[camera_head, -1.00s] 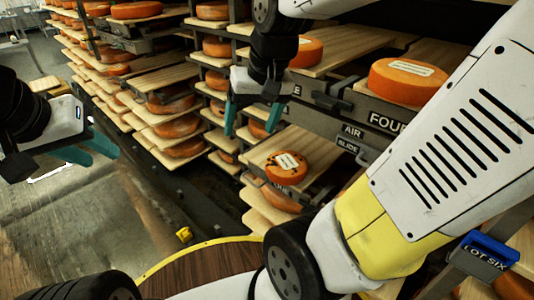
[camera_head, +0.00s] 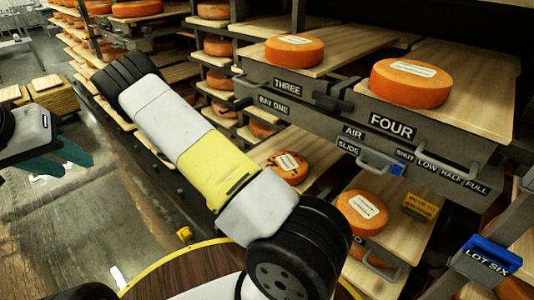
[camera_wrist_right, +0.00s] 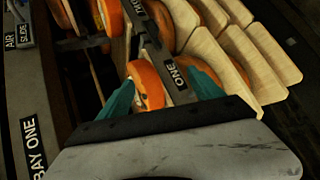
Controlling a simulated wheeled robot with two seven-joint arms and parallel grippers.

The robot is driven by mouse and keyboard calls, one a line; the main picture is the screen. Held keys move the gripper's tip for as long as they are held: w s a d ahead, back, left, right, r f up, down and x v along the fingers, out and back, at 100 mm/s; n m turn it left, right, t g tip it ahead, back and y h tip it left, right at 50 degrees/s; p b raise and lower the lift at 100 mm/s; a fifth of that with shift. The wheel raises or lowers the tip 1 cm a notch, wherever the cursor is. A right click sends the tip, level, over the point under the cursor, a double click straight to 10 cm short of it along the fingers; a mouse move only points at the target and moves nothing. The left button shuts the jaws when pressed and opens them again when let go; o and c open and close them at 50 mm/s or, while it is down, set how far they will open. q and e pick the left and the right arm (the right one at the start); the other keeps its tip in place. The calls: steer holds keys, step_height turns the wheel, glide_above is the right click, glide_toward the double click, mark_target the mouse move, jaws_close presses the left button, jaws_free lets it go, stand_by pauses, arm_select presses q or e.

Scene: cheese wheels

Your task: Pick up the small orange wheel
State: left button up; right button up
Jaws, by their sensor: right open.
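A small orange wheel (camera_head: 290,162), with a pale label and dark marks on top, lies on a wooden board below the BAY ONE sign; my right arm partly covers it in the head view. In the right wrist view an orange wheel (camera_wrist_right: 147,84) with a pale label shows between the fingers of my right gripper (camera_wrist_right: 163,90). That gripper is open, and I cannot tell whether it touches the wheel. It does not show in the head view. My left gripper (camera_head: 58,160) is at the left edge of the head view, open and empty, far from the wheel.
Larger orange wheels sit on the THREE (camera_head: 294,49) and FOUR (camera_head: 410,82) boards above. Another wheel (camera_head: 362,212) is on a lower board to the right. Metal drawer fronts and handles (camera_head: 380,163) stand close by. Open floor (camera_head: 100,215) is at left.

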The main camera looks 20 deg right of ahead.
step_height(320, 180, down, 5)
steer(key=w+d+t+h, duration=0.1)
steer(key=h, duration=0.3)
steer(key=n+h, duration=0.2)
steer(key=h, duration=0.1)
glide_toward(287, 168)
steer(key=shift+t, duration=0.3)
steer(key=shift+s+d+f, duration=0.1)
steer(key=shift+d+f, duration=0.3)
steer(key=shift+d, duration=0.4)
steer(key=shift+s+d+f, duration=0.1)
steer(key=shift+d+f, duration=0.3)
steer(key=shift+d, duration=0.45)
steer(key=shift+s+d+f, duration=0.1)
steer(key=shift+d+f, duration=0.3)
steer(key=shift+d, duration=0.4)
steer(key=shift+w, duration=0.1)
jaws_close()
steer(key=shift+r, duration=0.1)
